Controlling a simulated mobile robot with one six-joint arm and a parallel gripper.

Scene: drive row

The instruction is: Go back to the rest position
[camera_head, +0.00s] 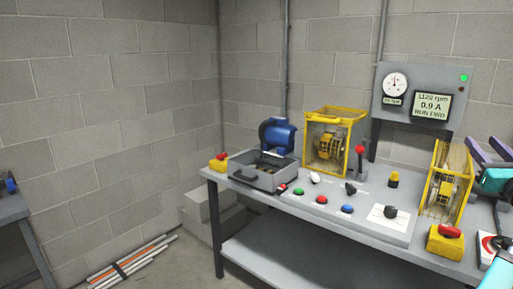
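My gripper (480,142) is at the right edge of the view, partly cut off. Its two purple fingers point up and to the left and stand apart, with nothing seen between them. The teal wrist behind them runs out of the picture. Another teal part of my arm shows at the lower right corner. The gripper appears in front of the wall, to the right of the right yellow guard cage (446,182). It touches nothing that I can see.
The grey bench (270,237) carries a blue motor (278,136), an open grey box (262,174), another yellow cage (333,142), a red-knobbed lever (360,160) and a button panel (330,205). A wall gauge panel (419,97) reads "RUN FWD". Rods (133,261) lie on the floor.

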